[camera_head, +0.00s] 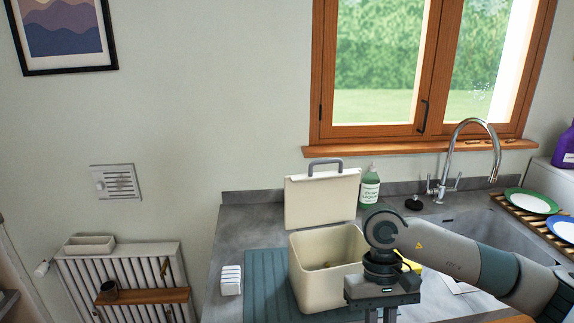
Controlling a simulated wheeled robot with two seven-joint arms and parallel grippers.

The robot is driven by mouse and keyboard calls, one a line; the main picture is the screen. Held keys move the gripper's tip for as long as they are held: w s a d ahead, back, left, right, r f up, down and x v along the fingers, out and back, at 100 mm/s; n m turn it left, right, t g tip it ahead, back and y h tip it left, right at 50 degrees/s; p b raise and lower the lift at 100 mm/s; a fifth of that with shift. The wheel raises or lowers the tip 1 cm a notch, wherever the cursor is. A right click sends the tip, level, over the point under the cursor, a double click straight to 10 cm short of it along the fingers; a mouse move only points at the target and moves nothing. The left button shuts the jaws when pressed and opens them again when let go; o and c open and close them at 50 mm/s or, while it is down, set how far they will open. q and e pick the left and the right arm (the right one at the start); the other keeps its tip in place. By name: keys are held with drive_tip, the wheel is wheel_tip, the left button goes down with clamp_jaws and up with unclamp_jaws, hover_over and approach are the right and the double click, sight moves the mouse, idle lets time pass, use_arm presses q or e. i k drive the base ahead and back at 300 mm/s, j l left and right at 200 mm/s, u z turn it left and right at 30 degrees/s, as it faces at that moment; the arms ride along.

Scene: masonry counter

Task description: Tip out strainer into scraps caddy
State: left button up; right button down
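The scraps caddy (312,283) is a cream bin on the counter, with its lid (322,200) standing open behind it. A few small scraps seem to lie inside. My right gripper (381,316) points down in front of the caddy's right side. Its fingertips are cut off by the bottom edge, so its opening and anything in it are hidden. No strainer can be made out for certain. A small black round piece (413,203) stands by the tap, and I cannot tell whether it is the strainer. My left gripper is not in view.
A green soap bottle (370,188) stands behind the caddy. The tap (467,150) and sink (478,226) are right, partly behind my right arm. A yellow item (413,266) shows behind the gripper. A white stack (231,280) sits left of the ribbed mat (266,284). Plates (532,201) stand far right.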

sight(317, 288)
drive_tip(key=i+j+z, duration=0.2)
drive_tip(key=j+z, duration=0.25)
drive_tip(key=j, duration=0.75)
drive_tip(key=j+z, duration=0.5)
drive_tip(key=j, duration=0.65)
